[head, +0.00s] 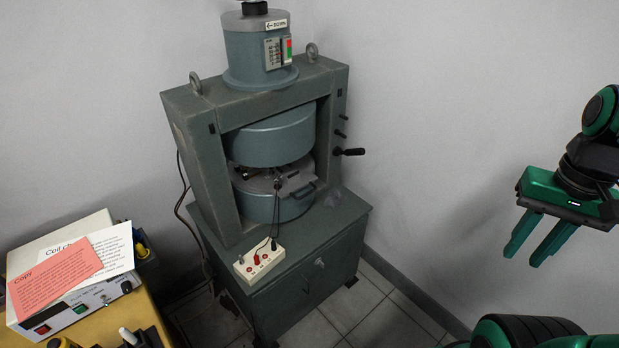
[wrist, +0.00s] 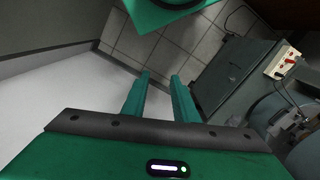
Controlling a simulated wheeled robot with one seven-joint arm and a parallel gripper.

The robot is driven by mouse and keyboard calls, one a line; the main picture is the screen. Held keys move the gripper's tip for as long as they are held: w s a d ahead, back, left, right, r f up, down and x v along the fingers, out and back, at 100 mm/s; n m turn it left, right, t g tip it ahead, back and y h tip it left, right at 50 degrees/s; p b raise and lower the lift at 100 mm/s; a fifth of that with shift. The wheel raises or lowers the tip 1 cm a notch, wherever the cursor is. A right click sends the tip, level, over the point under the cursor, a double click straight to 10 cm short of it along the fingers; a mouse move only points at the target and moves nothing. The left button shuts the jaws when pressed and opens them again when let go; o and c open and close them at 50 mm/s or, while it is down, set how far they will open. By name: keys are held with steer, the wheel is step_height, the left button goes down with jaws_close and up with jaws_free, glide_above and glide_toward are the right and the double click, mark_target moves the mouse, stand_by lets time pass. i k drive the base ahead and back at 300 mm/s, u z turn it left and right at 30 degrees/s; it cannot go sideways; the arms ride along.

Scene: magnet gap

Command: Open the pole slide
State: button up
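A grey-green magnet frame (head: 190,140) stands left of centre in the head view, with an upper round pole (head: 270,137) and a lower round pole (head: 262,207) around a gap. A flat grey plate with a small handle (head: 303,191) sits at the front right of the lower pole; it looks like the pole slide, but how far it is drawn out I cannot tell. My gripper (head: 526,250) is at the right of the head view, well away from the magnet, empty, its two green fingers apart. The fingers also show in the wrist view (wrist: 161,78).
A black-knobbed lever (head: 350,152) sticks out of the frame's right side. A white terminal box (head: 259,261) with cables stands on the cabinet (head: 300,299) below. A meter box with cards (head: 70,275) is at lower left. The floor (head: 385,310) right of the cabinet is clear.

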mark_target(293, 176)
steer(key=u, duration=0.05)
steer(key=i, duration=0.95)
